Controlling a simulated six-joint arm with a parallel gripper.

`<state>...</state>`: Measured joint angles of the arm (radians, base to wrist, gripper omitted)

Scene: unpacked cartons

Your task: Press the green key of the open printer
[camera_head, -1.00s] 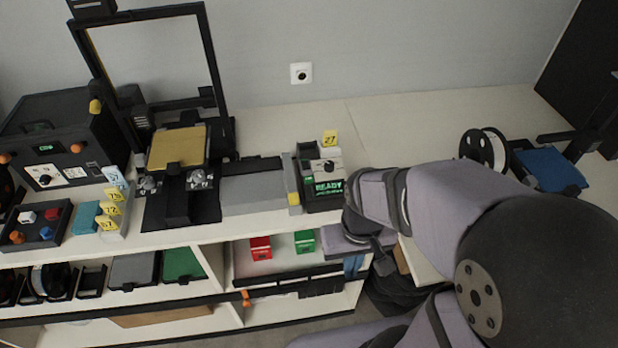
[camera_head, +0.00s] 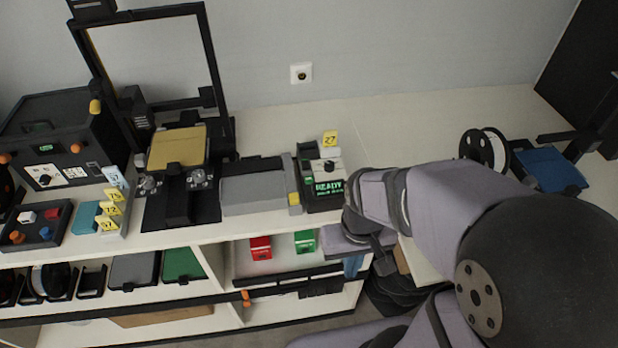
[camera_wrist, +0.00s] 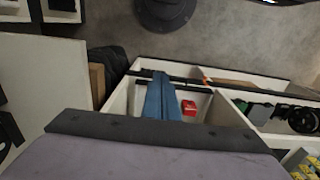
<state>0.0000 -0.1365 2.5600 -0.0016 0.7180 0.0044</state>
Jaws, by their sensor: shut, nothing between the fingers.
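The printer with the open black frame (camera_head: 213,62) and gold plate (camera_head: 190,148) stands on the bench in the head view. A green block (camera_head: 305,241), key-like, sits beside a red block (camera_head: 260,248) in the open bay below the bench top. My gripper (camera_head: 353,266) points down at the right end of that bay, to the right of the green block and apart from it. Its blue fingers are together and empty. In the wrist view my gripper (camera_wrist: 162,98) reaches over the bay with the red block (camera_wrist: 189,107) just right of it; I cannot make out the green block there.
A small unit with a green READY display (camera_head: 328,187) stands on the bench above the bay. A dark rail (camera_head: 290,277) runs along the bay's front.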

